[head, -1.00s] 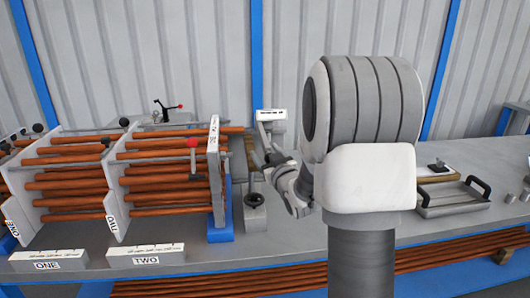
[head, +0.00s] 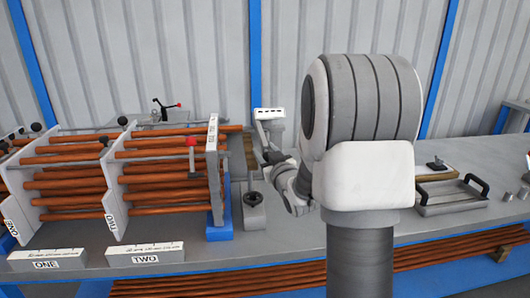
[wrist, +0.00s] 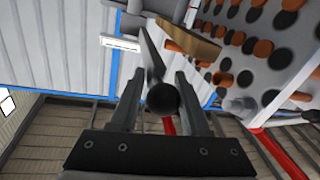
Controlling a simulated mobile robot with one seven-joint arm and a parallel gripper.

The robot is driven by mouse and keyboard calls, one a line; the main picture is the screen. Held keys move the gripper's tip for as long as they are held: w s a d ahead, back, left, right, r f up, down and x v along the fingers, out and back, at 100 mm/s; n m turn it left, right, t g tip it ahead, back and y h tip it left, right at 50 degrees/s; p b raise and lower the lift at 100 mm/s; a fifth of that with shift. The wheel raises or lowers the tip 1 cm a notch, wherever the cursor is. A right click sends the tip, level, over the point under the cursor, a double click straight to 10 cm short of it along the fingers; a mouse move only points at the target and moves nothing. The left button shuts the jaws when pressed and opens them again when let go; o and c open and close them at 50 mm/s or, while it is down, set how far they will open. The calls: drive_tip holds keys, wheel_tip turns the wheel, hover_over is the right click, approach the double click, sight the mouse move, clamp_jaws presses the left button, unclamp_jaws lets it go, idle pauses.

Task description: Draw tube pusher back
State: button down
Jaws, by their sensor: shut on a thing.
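The tube pusher shows in the wrist view as a dark bar ending in a round black knob (wrist: 163,98), with a tan wooden block (wrist: 186,40) beyond it. My gripper (wrist: 160,92) has its two fingers on either side of the knob, shut on it. In the head view my gripper (head: 275,158) is small, just right of the tube stack, beside a wooden block (head: 250,152). The knob is hard to make out there. Copper tubes (head: 165,182) run through the shell's plates, and the end plate (head: 213,170) faces the pusher. The wrist view shows its holes and tube ends.
A white-topped stand (head: 270,114) rises behind my gripper. A block with a black knob (head: 253,200) stands in front. A red-handled lever (head: 191,145) is near the tubes. A tray with black handles (head: 452,195) lies at the right. My arm hides the middle bench.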

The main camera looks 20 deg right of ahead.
drive_tip(key=shift+a, duration=0.15)
idle(0.7)
drive_tip(key=s+d+b, duration=0.1)
drive_tip(key=s+d, duration=0.1)
drive_tip(key=d, duration=0.5)
drive_tip(key=shift+d+b, duration=0.2)
drive_tip(key=shift+b, duration=0.1)
drive_tip(key=c, duration=0.5)
unclamp_jaws()
drive_tip(key=shift+s, duration=0.1)
drive_tip(key=s, duration=0.5)
drive_tip(key=s+a, duration=0.1)
drive_tip(key=s, duration=1.1)
drive_tip(key=shift+s+a, duration=0.1)
drive_tip(key=shift+a, duration=0.05)
